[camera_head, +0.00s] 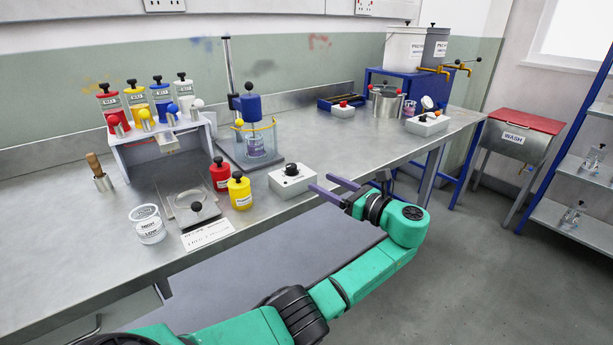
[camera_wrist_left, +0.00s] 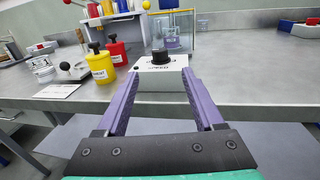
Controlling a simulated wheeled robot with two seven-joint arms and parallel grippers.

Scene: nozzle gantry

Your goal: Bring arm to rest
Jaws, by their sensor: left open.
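My left arm is green and comes in from the lower left in the head view. Its gripper (camera_head: 334,190) is open and empty, with two purple fingers just off the front edge of the bench. In the left wrist view the gripper (camera_wrist_left: 158,95) points at a white control box (camera_wrist_left: 160,75) with a black knob. This box (camera_head: 291,180) stands on the bench left of the fingertips in the head view, and the fingers look apart from it. My right gripper is not in view.
The metal bench (camera_head: 330,140) runs along the wall. A red bottle (camera_head: 219,176), a yellow bottle (camera_head: 239,192) and a mixer stand (camera_head: 250,135) are near the control box. A wash bin (camera_head: 518,140) and a shelf rack (camera_head: 585,170) stand right. The floor (camera_head: 480,270) is clear.

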